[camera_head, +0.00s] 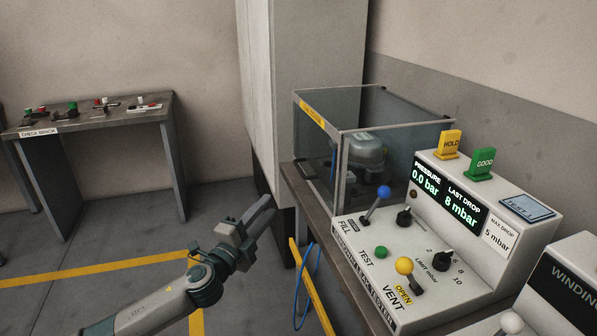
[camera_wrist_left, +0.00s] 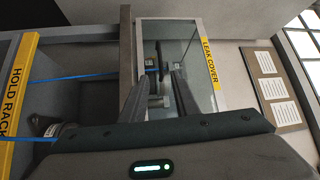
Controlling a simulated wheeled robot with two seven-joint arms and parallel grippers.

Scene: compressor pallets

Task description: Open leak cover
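The leak cover (camera_head: 370,147) is a clear box with grey edges and a yellow label, standing over a grey compressor (camera_head: 363,153) on the bench. It looks closed. In the left wrist view the cover (camera_wrist_left: 223,90) shows its yellow LEAK COVER label, beyond the fingers. My left gripper (camera_head: 250,215) is left of the cover and lower in the picture, apart from it. Its two fingers (camera_wrist_left: 160,88) stand apart in the left wrist view, and I see nothing held between them. My right gripper is not in view.
The leak tester panel (camera_head: 375,285) with blue and yellow levers stands right of the cover. A blue hose (camera_head: 300,290) hangs at the bench front. A check bench (camera_head: 85,122) stands back left. A yellow HOLD RACK label (camera_wrist_left: 17,95) shows at left. Floor between is clear.

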